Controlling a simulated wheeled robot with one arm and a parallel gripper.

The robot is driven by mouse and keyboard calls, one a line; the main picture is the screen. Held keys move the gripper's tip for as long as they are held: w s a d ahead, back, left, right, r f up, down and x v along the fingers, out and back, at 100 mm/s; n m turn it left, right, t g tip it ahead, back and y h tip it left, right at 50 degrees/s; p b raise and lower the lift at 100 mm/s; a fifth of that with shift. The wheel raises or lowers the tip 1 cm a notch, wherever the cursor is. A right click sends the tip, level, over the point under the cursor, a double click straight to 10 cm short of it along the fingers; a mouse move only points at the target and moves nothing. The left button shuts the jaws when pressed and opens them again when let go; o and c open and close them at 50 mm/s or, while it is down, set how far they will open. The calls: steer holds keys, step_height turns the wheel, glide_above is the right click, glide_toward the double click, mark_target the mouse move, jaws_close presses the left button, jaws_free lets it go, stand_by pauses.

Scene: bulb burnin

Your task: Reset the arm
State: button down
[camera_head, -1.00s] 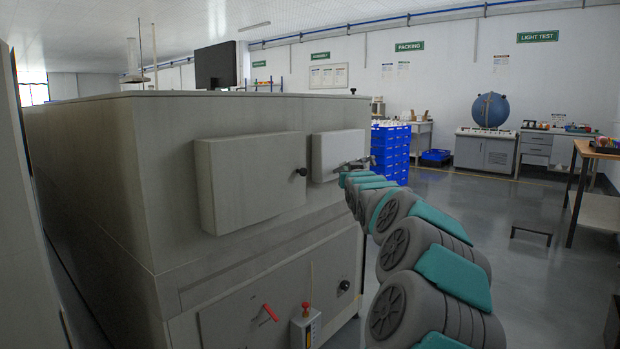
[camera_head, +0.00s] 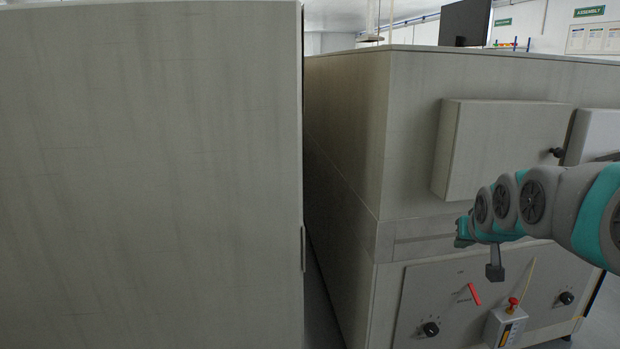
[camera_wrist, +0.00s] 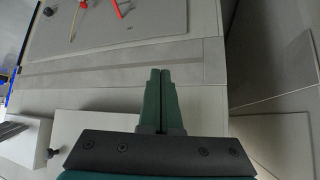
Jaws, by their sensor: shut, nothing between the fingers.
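My arm reaches in from the right in the head view, in front of the grey cabinet (camera_head: 420,130). My gripper shows clearly in the wrist view (camera_wrist: 160,78), with its two green fingers side by side and touching. It is shut and empty. In the head view the end of my arm is small, and its fingers are hard to make out. The wrist view looks at the cabinet's front, with its lower panel (camera_wrist: 150,20) at the top of the picture.
A large grey cabinet (camera_head: 150,170) fills the left, with a narrow gap beside the other cabinet. That one carries a protruding box (camera_head: 500,150), a red lever (camera_head: 474,293), dark knobs (camera_head: 431,329) and a red-button control box (camera_head: 506,325). A monitor (camera_head: 464,22) stands behind.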

steer(key=s+a+f+n+g+y, duration=0.1)
steer(key=s+a+f+g, duration=0.2)
steer(key=s+a+f, duration=0.35)
steer(key=s+a+f+n+g+y, duration=0.1)
steer(key=s+a+f+g, duration=0.15)
steer(key=s+a, duration=0.65)
steer(key=s+a+f+g, duration=0.1)
steer(key=s+f+g, duration=0.1)
steer(key=s, duration=0.8)
steer(key=s+a+f+g, duration=0.2)
steer(key=s+f+g, duration=0.1)
steer(key=s, duration=0.8)
steer(key=shift+s+a+f+n, duration=0.3)
steer(key=shift+f+n, duration=0.1)
steer(key=shift+f, duration=0.2)
